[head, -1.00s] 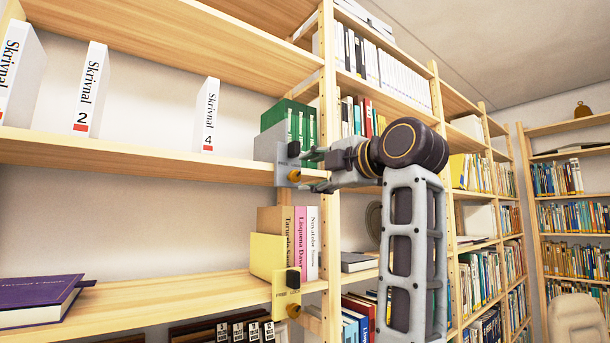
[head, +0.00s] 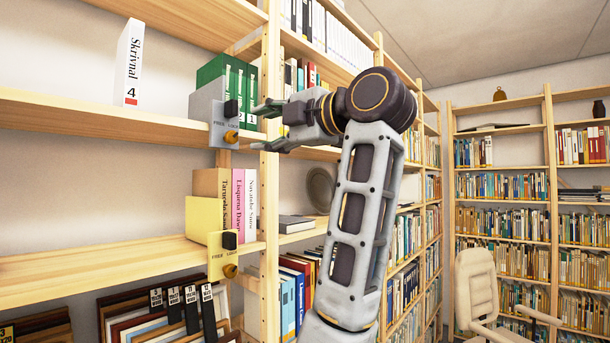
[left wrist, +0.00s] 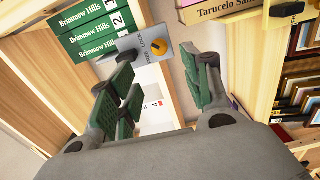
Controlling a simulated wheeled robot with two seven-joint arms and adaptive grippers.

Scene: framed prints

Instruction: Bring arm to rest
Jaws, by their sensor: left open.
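My left gripper (head: 262,127) is open and empty, reaching left past a wooden shelf post. Its fingertips are just right of the grey bookend (head: 203,108), which has a black knob, an orange knob and a "FREE LOCK" label. I see a small gap there and no clear contact. In the left wrist view, my left gripper's green-padded fingers (left wrist: 165,82) are spread apart, with the grey bookend's label plate (left wrist: 150,48) beyond them. Green books (head: 228,77) stand against the bookend; the wrist view reads them as "Brimmow Hills" (left wrist: 92,30). My right gripper is not in view.
The yellow bookend (head: 205,222) holds several books on the shelf below. The white "Skrivnal 4" volume (head: 129,62) stands alone at left. Framed prints (head: 150,318) stand low. A chair (head: 477,290) is at right; open room lies right of my arm.

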